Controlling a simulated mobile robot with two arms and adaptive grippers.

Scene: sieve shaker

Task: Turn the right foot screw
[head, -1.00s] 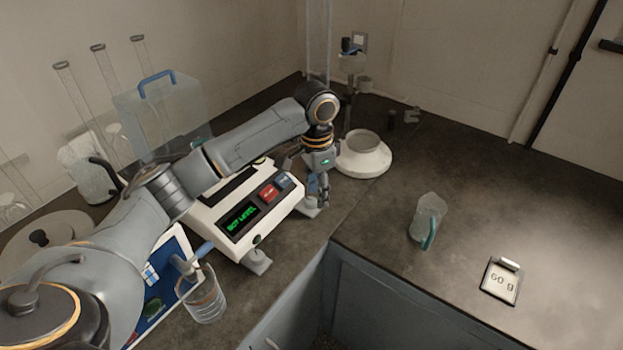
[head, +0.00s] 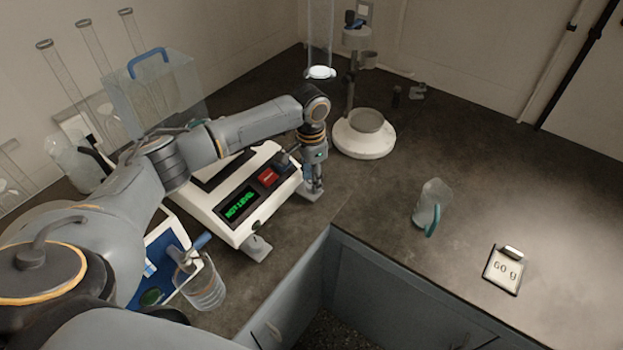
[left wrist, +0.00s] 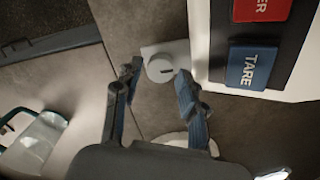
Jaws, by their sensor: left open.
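The white balance-like device (head: 212,207) stands on the dark bench, its green display (head: 241,205) reading "NOT LEVEL". Its right foot (head: 311,195) sticks out at the right corner, partly hidden by my left gripper (head: 317,186), which points down over it. My right gripper is out of view.
The left foot (head: 257,248) is at the device's front corner. A glass beaker (head: 205,287) stands in front, and a white round-based stand (head: 364,138) behind. The bench edge runs close by.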

